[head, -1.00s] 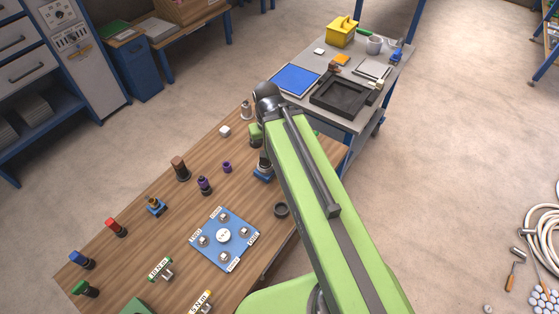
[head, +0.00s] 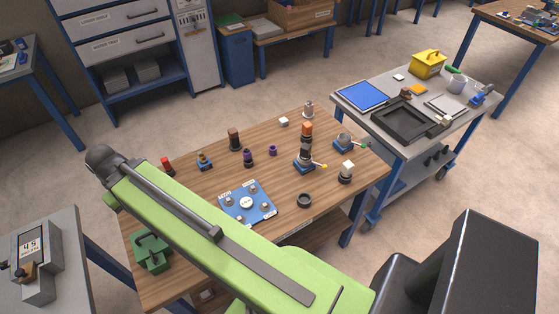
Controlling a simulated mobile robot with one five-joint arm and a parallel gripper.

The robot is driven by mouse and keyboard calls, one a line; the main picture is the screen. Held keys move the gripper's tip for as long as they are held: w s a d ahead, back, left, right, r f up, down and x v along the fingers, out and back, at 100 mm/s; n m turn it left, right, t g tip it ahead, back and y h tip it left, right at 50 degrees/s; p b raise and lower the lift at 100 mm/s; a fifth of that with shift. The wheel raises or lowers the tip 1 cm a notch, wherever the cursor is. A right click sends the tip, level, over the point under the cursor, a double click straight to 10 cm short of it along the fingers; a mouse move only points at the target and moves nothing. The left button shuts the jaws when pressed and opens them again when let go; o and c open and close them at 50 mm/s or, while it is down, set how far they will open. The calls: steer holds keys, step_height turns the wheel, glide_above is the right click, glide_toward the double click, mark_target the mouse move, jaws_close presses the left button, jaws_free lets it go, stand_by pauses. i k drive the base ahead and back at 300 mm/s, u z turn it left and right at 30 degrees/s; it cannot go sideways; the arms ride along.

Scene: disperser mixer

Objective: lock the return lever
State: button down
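Two small fixtures with levers stand near the right end of the wooden table. One fixture (head: 304,160) has a blue base, a dark upright body and a thin lever with a yellow knob (head: 324,167) pointing right. The other fixture (head: 344,143) is low, with a blue base and a lever ending in a green knob (head: 365,146). No label marks either as the return lever, and I cannot tell whether either is locked. My green arm crosses the front of the table towards the left, away from both fixtures. My gripper is not visible.
The wooden table (head: 285,215) also holds a blue plate (head: 262,210), a black ring (head: 304,200), a green block-like device (head: 152,252) and several small parts. A grey cart (head: 400,150) with a black tray (head: 403,121) stands behind right. A grey bench with a display device (head: 38,262) is at left.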

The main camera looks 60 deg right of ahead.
mark_target(324, 167)
steer(key=u, duration=0.85)
steer(key=k, duration=1.9)
steer(key=z, duration=0.45)
steer(key=i, duration=1)
